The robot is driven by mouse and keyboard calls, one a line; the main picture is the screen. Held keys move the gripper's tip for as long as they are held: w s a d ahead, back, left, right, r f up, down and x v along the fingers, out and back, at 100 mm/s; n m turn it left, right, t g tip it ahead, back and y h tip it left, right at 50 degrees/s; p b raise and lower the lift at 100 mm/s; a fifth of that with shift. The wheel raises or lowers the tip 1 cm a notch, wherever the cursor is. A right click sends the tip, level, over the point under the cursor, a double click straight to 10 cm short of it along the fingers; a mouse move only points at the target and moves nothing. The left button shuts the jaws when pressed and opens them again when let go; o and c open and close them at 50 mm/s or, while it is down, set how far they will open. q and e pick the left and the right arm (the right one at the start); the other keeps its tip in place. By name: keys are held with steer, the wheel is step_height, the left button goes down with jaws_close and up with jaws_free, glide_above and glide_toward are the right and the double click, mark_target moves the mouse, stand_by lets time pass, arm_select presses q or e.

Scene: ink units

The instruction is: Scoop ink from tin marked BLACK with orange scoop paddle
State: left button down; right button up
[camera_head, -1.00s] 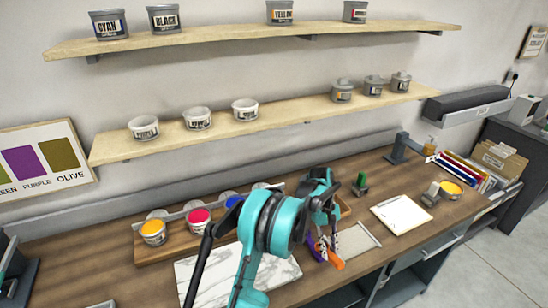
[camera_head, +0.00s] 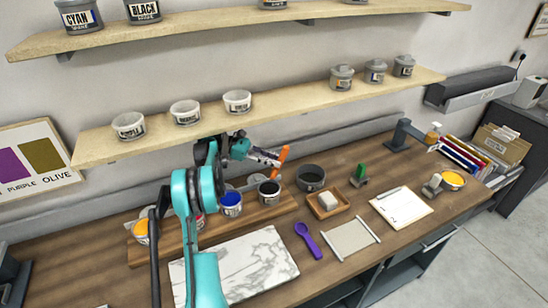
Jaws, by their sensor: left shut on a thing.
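My left gripper (camera_head: 266,157) is shut on the orange scoop paddle (camera_head: 283,154), holding it raised and steeply tilted above the back of the bench. Below it, an open tin of dark ink (camera_head: 269,193) stands at the right end of the wooden rack; I cannot read its label. The paddle is apart from this tin. A tin marked BLACK (camera_head: 143,11) stands on the top shelf, beside one marked CYAN (camera_head: 79,16). My right gripper is not in view.
The wooden rack (camera_head: 280,212) also holds blue (camera_head: 231,203) and yellow (camera_head: 141,230) tins; my arm partly hides the red. A dark round pot (camera_head: 310,178) stands right of the rack. A purple paddle (camera_head: 308,240) lies beside the marble slab (camera_head: 245,265). The lower shelf (camera_head: 290,107) is close above my gripper.

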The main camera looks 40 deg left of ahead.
arm_select(q)
steer(key=shift+s+a+f+t+b, duration=0.15)
steer(key=shift+a+t+b, duration=0.2)
steer(key=shift+a, duration=0.2)
step_height(320, 180, down, 7)
steer(key=a+b, duration=0.1)
steer(key=b, duration=0.3)
steer(key=shift+s+a+f, duration=0.2)
steer(key=shift+s+a, duration=0.1)
steer(key=shift+s, duration=0.05)
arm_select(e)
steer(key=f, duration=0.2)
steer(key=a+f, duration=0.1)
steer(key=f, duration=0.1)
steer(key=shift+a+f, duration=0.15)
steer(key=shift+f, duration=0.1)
arm_select(q)
steer(key=shift+d, duration=0.15)
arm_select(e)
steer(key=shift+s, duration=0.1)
arm_select(q)
step_height(320, 180, up, 7)
steer(key=p, duration=0.3)
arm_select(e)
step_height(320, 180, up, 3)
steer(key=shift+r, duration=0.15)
